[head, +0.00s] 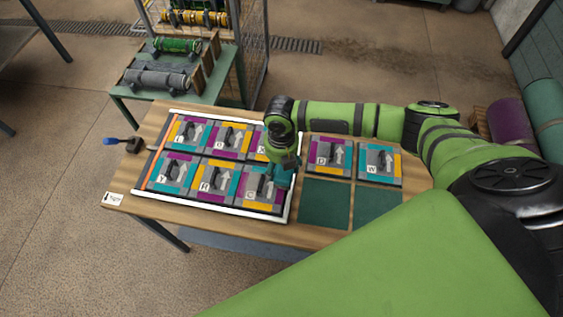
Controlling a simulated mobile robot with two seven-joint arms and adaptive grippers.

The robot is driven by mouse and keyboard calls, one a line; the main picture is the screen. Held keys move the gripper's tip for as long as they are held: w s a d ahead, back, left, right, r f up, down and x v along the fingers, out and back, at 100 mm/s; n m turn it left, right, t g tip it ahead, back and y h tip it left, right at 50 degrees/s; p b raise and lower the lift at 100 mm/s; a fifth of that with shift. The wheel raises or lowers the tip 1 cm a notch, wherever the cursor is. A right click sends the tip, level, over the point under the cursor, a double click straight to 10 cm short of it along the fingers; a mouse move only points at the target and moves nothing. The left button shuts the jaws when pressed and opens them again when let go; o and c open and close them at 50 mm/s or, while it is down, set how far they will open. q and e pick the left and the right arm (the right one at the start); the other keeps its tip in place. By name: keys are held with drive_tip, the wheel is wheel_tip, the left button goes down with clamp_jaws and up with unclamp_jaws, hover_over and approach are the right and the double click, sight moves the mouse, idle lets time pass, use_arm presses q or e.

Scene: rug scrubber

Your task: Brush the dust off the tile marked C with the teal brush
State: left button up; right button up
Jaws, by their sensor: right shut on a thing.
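My right gripper (287,163) reaches in from the right, over the right end of the white-framed tray (292,205). It is shut on a teal brush (283,178), which points down at the tile marked C (251,196). That tile lies in the tray's near row at the right end and carries a pale arrow and coloured edges. The brush overlaps its right side in the picture; I cannot tell whether the bristles touch it. Dust on the tile is too small to make out. My left gripper is not in view.
Several similar tiles fill the tray. Two more tiles, one marked W (379,163), lie right of it, behind green squares (325,202). A blue-handled tool (112,141) sticks out at the table's left edge. A rack with rolled rugs (158,79) stands behind.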

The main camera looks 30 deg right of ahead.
wheel_tip(320, 180, up, 3)
drive_tip(key=shift+f+p, duration=0.15)
drive_tip(key=shift+p, duration=0.55)
drive_tip(key=shift+r, duration=1.45)
